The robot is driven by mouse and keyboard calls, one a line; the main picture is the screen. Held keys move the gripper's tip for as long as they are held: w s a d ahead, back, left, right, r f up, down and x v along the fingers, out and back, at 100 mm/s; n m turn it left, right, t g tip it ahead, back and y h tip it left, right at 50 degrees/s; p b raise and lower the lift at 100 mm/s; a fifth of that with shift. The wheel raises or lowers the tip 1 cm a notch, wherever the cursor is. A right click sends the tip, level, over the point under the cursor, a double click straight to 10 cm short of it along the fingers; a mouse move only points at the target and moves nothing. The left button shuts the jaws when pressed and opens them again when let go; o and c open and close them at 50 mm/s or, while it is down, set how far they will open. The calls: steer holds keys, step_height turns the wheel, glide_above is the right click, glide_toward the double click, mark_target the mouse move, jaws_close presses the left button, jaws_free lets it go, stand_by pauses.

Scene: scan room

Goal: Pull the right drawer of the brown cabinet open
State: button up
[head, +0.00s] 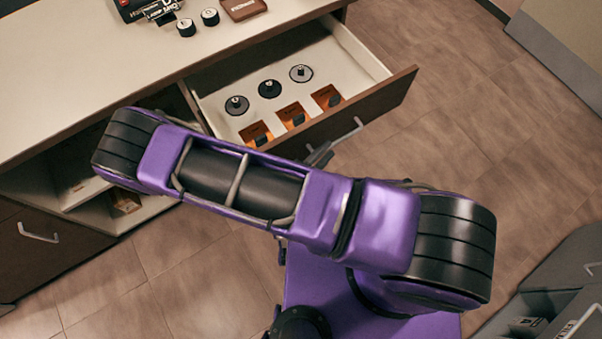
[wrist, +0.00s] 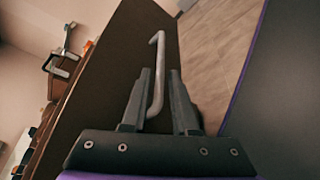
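The brown cabinet's right drawer (head: 375,112) is pulled well out in the head view, its white inside showing. Its bar handle (head: 347,136) is on the brown front, partly hidden by my arm. In the wrist view the grey handle (wrist: 158,72) runs between the two fingers of my gripper (wrist: 160,76). The fingers stand apart, one on each side of the handle, with a visible gap at the right finger. I cannot tell whether the left finger touches it. In the head view only a bit of the gripper shows beside the handle.
The drawer holds several round black-topped items (head: 270,89) and orange compartments (head: 292,115). The cabinet's pale top (head: 90,75) carries small jars (head: 210,17) and a brown box (head: 243,8). Grey furniture (head: 560,290) stands at lower right. Floor (head: 460,120) right of the drawer is clear.

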steer(key=v, duration=1.2)
steer(key=shift+s, duration=0.25)
steer(key=shift+r, duration=0.2)
